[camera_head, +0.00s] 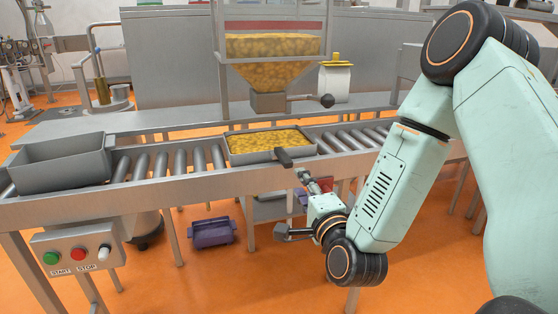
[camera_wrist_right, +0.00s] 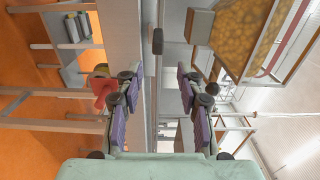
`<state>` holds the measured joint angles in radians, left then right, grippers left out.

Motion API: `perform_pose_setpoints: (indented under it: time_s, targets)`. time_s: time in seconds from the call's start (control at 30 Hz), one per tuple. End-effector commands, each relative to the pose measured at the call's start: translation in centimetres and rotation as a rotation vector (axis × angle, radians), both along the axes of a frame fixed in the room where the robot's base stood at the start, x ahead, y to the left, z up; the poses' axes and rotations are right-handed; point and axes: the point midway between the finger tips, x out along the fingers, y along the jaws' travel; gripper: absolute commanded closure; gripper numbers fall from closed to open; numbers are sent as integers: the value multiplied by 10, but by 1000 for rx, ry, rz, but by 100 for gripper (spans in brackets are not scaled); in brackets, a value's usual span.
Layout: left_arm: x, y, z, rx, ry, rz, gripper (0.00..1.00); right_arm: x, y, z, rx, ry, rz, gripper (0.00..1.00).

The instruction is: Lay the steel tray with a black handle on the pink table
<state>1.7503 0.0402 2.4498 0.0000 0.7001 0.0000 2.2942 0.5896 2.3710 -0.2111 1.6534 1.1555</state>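The steel tray (camera_head: 232,158), full of yellow pieces, sits on the roller conveyor under the hopper. Its black handle (camera_head: 283,157) sticks out toward the front. My right gripper (camera_head: 292,205) is in front of the conveyor, below and apart from the handle. In the right wrist view, its purple-padded fingers (camera_wrist_right: 155,88) are spread wide with nothing between them. A dark bar that looks like the handle (camera_wrist_right: 157,40) is ahead of the fingertips. No pink table can be made out in either view. My left gripper is out of view.
An empty grey bin (camera_head: 62,164) stands at the conveyor's left end, above a START/STOP button box (camera_head: 78,250). The hopper (camera_head: 272,60) hangs over the tray. The conveyor's front rail (camera_head: 195,182) is close to my gripper.

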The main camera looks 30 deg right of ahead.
Motion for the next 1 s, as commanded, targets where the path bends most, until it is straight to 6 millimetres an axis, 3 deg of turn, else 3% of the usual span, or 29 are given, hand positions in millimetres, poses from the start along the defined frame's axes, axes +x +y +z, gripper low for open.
perform_pose_setpoints:
  time_s: [0.17, 0.7, 1.0]
  targets:
    - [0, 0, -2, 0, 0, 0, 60, 14, -4, 0, 12, -7, -1, 62]
    - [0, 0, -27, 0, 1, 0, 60, 115, -25, -2, 10, -4, 3, 62]
    - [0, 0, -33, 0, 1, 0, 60, 135, -30, -1, 13, -1, 3, 62]
